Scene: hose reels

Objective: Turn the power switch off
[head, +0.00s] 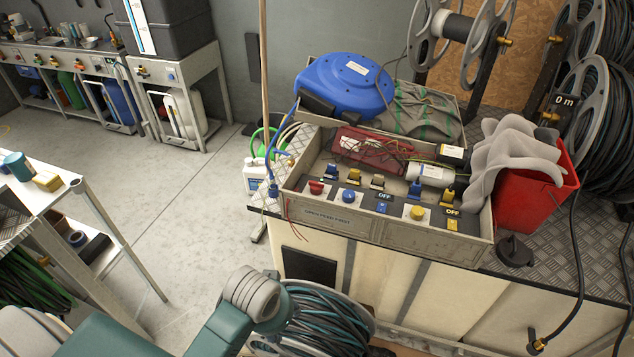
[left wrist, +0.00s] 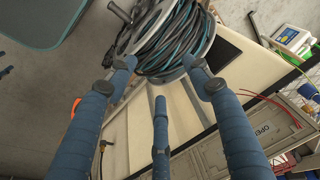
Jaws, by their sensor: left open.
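The control box (head: 395,235) sits on the tread-plate bench top. My left arm (head: 235,310) is low, in front of the bench and apart from the box. My left gripper (left wrist: 159,66) is open and empty, its blue fingers spread before a coiled hose reel. The box's front (left wrist: 245,140) shows at right there. My right gripper is not in view.
A hose reel (head: 325,325) stands low against the bench front. A blue reel (head: 350,85), a red bucket (head: 530,195) with grey cloth and a wooden pole (head: 263,70) surround the box.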

